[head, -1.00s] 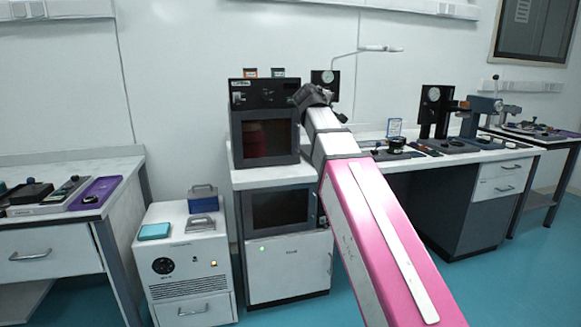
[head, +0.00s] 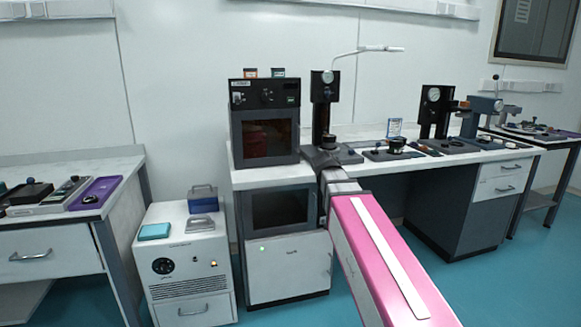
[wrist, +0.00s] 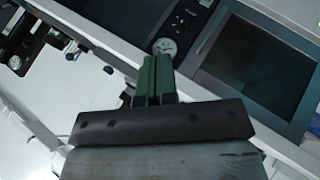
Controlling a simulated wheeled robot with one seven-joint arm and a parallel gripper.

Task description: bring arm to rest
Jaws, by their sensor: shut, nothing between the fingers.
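My arm (head: 375,245), with a pink forearm, reaches forward from the lower right of the head view. Its dark wrist end is beside the bench edge, right of the black oven. My gripper (wrist: 153,80) shows in the wrist view with its two green fingers together, shut and empty. In the head view the fingertips are hidden behind the wrist.
The black oven (head: 265,140) stands on a white bench, with a lower unit (head: 280,208) beneath. A dial gauge stand (head: 325,100) is just behind my wrist. A white cabinet (head: 185,260) and a left table (head: 50,235) stand left. Blue floor is clear at right.

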